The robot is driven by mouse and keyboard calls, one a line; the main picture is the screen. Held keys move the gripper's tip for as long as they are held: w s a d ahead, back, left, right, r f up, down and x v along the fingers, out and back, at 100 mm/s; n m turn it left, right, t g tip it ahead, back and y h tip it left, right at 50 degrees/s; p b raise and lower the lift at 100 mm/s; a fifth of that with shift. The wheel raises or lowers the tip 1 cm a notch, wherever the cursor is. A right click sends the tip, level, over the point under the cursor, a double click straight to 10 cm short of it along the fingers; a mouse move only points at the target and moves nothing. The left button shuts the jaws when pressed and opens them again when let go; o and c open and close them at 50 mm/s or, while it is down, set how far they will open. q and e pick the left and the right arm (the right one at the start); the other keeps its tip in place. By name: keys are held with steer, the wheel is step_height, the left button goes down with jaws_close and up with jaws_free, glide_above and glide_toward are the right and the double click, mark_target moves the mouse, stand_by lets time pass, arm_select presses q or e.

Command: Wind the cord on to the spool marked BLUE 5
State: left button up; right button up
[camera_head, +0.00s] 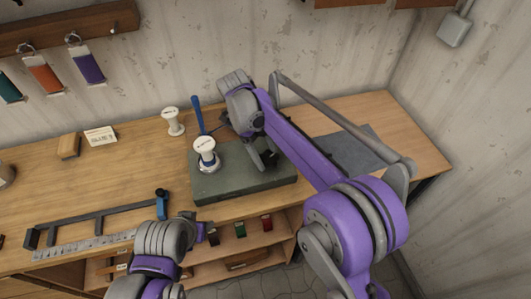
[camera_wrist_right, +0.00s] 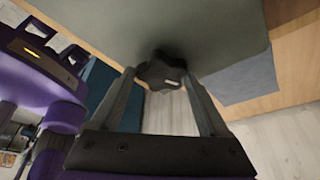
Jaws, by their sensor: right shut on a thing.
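A white spool (camera_head: 206,147) stands upright on the left part of a dark green block (camera_head: 235,185) on the bench. A second white spool (camera_head: 173,120) stands on the bench behind it. Both spool labels are too small to read, and I cannot make out the cord. My right gripper (camera_head: 267,160) is at the block's right part. In the right wrist view, its fingers (camera_wrist_right: 161,80) are shut on a black lobed knob (camera_wrist_right: 163,66) beside the grey-green surface. My left gripper (camera_head: 207,231) is low at the bench's front edge; its fingers are not clear.
A small card (camera_head: 100,136) with lettering that seems to start with BLUE stands beside a wooden block (camera_head: 69,146). A dark frame (camera_head: 98,223) and a ruler (camera_head: 80,247) lie at front left. A grey mat (camera_head: 350,150) lies right.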

steer(key=m, duration=0.2)
steer(key=m+g+y, duration=0.1)
steer(key=m, duration=0.2)
steer(key=shift+w+d, duration=0.15)
steer(key=shift+w, duration=0.05)
steer(key=shift+m+g, duration=0.3)
steer(key=o, duration=1.2)
arm_select(q)
steer(key=shift+w+r+p, duration=0.35)
steer(key=shift+r+p, duration=0.05)
steer(key=shift+r, duration=0.2)
steer(key=shift+w+r+p, duration=0.3)
steer(key=shift+r+p, duration=0.05)
steer(key=shift+r, duration=0.2)
arm_select(e)
steer(key=shift+o, duration=0.2)
steer(key=v, duration=1)
steer(key=shift+r, duration=0.45)
steer(key=shift+w+d, duration=0.1)
